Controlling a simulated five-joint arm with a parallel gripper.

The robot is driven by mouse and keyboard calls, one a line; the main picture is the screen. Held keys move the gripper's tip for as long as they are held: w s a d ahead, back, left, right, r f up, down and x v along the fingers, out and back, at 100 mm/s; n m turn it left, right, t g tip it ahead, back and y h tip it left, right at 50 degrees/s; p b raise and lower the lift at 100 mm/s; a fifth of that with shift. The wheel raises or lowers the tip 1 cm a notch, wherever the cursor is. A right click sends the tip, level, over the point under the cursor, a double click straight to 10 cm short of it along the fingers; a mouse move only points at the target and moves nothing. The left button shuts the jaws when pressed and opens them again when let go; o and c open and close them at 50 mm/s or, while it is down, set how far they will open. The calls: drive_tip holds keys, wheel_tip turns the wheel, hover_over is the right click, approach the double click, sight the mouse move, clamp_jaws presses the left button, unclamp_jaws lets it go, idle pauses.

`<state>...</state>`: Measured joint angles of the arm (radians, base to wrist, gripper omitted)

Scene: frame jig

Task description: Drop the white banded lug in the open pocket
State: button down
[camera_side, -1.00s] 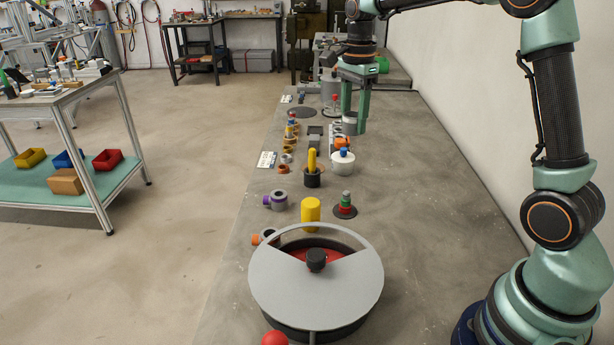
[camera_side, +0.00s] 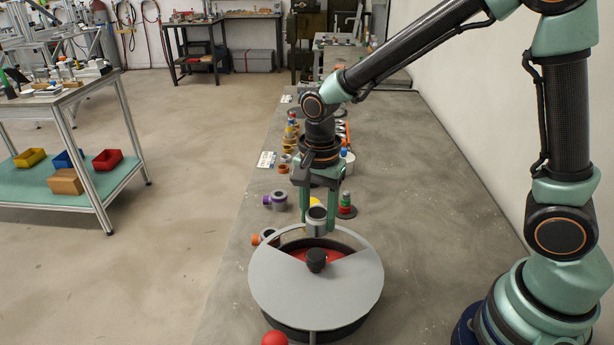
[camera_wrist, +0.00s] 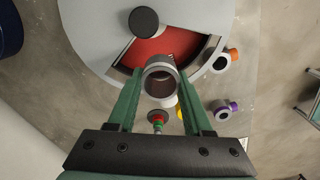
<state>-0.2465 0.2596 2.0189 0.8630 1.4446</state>
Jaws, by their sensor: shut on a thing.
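My gripper (camera_side: 318,226) is shut on a hollow, pale grey lug with a darker band (camera_side: 317,221), held in the air. In the wrist view the lug (camera_wrist: 160,72) sits between the fingertips of my gripper (camera_wrist: 160,78), its round opening facing the camera. A round drum with a grey lid (camera_side: 285,290) stands below. A wedge-shaped cut-out in the lid shows an open pocket with a red floor (camera_side: 322,254), also in the wrist view (camera_wrist: 165,46). The lug overlaps the pocket's outer rim in both views. Its height above it is hard to tell.
A black knob (camera_side: 316,260) stands at the lid's middle, close to the pocket. A purple-ended grey fitting (camera_side: 276,200), an orange-ended fitting (camera_side: 264,237) and a red and green stack on a dark base (camera_side: 346,206) stand behind the drum. The bench at right is clear.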

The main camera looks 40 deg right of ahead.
drive_tip(key=shift+s+a+f, duration=0.15)
drive_tip(key=shift+f, duration=1.2)
drive_tip(key=shift+s+a+f, duration=0.15)
drive_tip(key=shift+f, duration=1.2)
drive_tip(key=shift+f, duration=0.2)
drive_tip(key=shift+f, duration=0.9)
drive_tip(key=shift+c, duration=0.4)
unclamp_jaws()
